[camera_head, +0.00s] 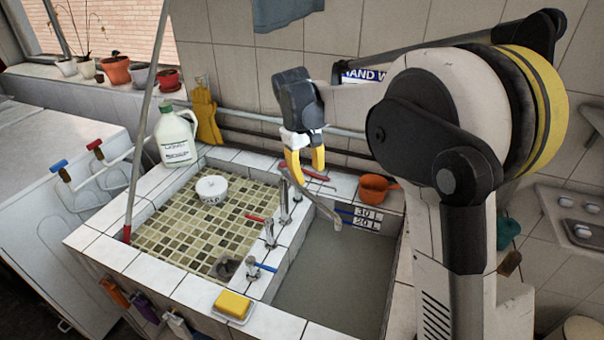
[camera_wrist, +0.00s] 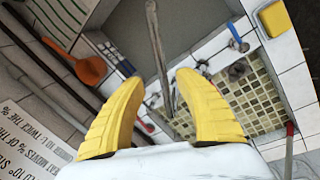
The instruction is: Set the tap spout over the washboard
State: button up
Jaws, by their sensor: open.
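The metal tap spout (camera_head: 322,208) slants over the deep grey basin at the right of the sink; its tip points to the front right. The mosaic-tiled section (camera_head: 180,238), which I take as the washboard, lies left of the tap and is not under the spout. My gripper (camera_head: 308,176) is open, with yellow fingers pointing down above the base end of the spout. In the wrist view the spout (camera_wrist: 157,40) passes between my fingertips (camera_wrist: 160,82) in the picture. I cannot tell whether they touch it. The mosaic section (camera_wrist: 255,100) is at the right there.
Small taps with red and blue handles (camera_head: 270,232) stand on the divider. A white tub (camera_head: 212,188) sits on the mosaic. A yellow soap (camera_head: 233,304), a detergent bottle (camera_head: 175,136) and an orange pot (camera_head: 374,188) stand on the rim. The deep basin (camera_head: 325,285) has free room above it.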

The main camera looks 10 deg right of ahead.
aim_at(314, 198)
jog(key=f, duration=0.3)
jog(key=d+f+b, duration=0.1)
jog(key=f, duration=0.3)
jog(key=d+f+b, duration=0.1)
jog(key=f, duration=0.2)
jog(key=shift+w+f, duration=0.1)
jog(key=shift+f, duration=0.05)
grip_shut()
